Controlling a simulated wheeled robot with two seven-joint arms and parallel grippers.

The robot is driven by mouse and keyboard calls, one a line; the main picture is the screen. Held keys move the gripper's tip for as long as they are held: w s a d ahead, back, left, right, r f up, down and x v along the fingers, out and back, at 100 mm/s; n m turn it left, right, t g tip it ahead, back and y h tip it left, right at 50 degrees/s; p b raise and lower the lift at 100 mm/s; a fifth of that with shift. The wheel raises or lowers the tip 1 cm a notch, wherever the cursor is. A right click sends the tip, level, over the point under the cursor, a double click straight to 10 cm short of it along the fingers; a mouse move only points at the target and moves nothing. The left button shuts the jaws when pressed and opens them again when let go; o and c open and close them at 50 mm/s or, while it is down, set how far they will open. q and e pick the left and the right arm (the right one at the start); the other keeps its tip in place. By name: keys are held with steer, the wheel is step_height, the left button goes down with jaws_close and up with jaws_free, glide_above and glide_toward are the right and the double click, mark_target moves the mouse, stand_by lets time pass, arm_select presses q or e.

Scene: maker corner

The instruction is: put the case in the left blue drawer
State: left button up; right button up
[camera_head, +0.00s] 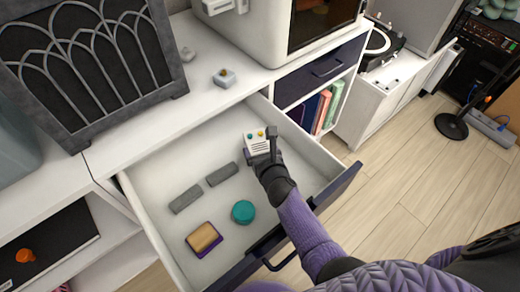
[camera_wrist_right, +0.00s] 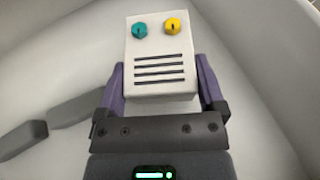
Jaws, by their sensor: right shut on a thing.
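The case (camera_head: 257,145) is a small white box with a teal knob, a yellow knob and dark slots. It also shows in the right wrist view (camera_wrist_right: 160,84). My right gripper (camera_head: 263,155) is shut on the case, with purple fingers on both sides of it; it shows in the right wrist view (camera_wrist_right: 161,90). The case is over the inside of the open left drawer (camera_head: 265,262), near its back right part. Whether it touches the drawer floor I cannot tell. The drawer has a white inside and a dark blue front. My left gripper is not in view.
In the drawer are two grey bars (camera_head: 186,199) (camera_head: 222,174), a teal round thing (camera_head: 243,212) and a tan and purple block (camera_head: 204,238). A shut dark blue drawer (camera_head: 322,70) is at the right.

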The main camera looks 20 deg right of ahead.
steer(key=shift+f+b, duration=0.35)
steer(key=shift+f, duration=0.05)
steer(key=o, duration=1.2)
steer(key=shift+c, duration=0.2)
steer(key=shift+r+p, duration=1.05)
steer(key=shift+r, duration=0.05)
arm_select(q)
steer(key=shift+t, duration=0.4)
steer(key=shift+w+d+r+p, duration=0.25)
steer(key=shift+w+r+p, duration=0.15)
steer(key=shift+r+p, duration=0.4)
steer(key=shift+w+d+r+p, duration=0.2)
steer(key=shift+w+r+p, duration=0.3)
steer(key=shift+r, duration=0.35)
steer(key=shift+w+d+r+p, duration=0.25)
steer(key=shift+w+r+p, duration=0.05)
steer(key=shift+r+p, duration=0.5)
arm_select(e)
steer(key=v, duration=1.1)
steer(key=shift+s+f, duration=0.25)
steer(key=shift+s, duration=0.25)
